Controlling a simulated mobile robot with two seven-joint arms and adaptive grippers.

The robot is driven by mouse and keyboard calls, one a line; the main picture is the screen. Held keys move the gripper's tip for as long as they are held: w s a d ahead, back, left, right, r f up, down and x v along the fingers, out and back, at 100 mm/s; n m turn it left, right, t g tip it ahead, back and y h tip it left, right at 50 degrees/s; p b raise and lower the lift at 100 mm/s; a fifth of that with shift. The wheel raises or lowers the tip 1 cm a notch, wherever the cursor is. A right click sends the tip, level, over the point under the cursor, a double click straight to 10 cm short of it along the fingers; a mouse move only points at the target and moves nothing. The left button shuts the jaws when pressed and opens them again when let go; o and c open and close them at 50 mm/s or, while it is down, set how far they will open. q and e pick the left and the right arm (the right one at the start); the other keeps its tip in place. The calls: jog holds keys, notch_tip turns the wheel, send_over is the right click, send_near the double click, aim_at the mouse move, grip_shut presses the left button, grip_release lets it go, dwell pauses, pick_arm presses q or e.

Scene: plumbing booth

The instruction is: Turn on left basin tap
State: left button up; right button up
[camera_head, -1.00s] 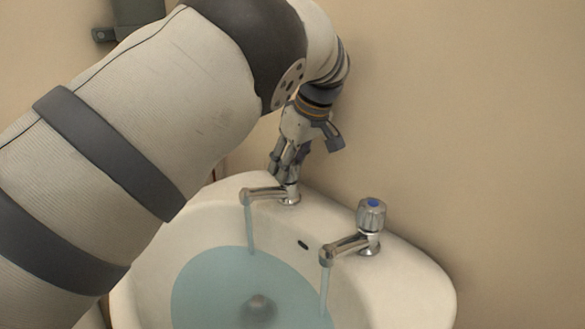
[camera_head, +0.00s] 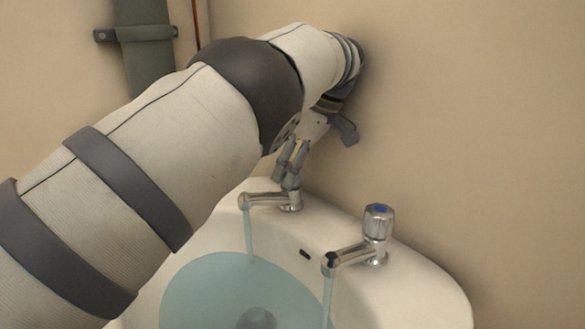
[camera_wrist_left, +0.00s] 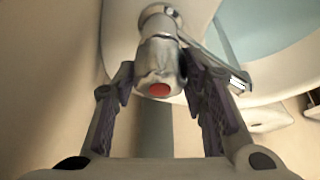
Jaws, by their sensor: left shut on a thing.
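The left basin tap (camera_head: 268,200) is chrome, with its spout pointing left over the basin. A thin stream of water falls from it. In the left wrist view its knob (camera_wrist_left: 159,64) shows a red dot on the end. My left gripper (camera_head: 289,178) comes down on this tap from above and hides the knob in the head view. In the left wrist view the fingers of my left gripper (camera_wrist_left: 162,85) lie on both sides of the knob, shut on it. My right gripper is out of view.
The right tap (camera_head: 362,250), with a blue-dotted knob, also runs water. The white basin (camera_head: 420,290) holds bluish water (camera_head: 225,290). The beige wall (camera_head: 480,120) stands close behind the taps. A grey-green pipe (camera_head: 146,50) runs up the wall at upper left.

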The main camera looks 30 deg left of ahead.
pick_arm(q)
jog(key=shift+f, duration=0.15)
jog(key=o, duration=1.2)
jog(key=shift+c, duration=0.2)
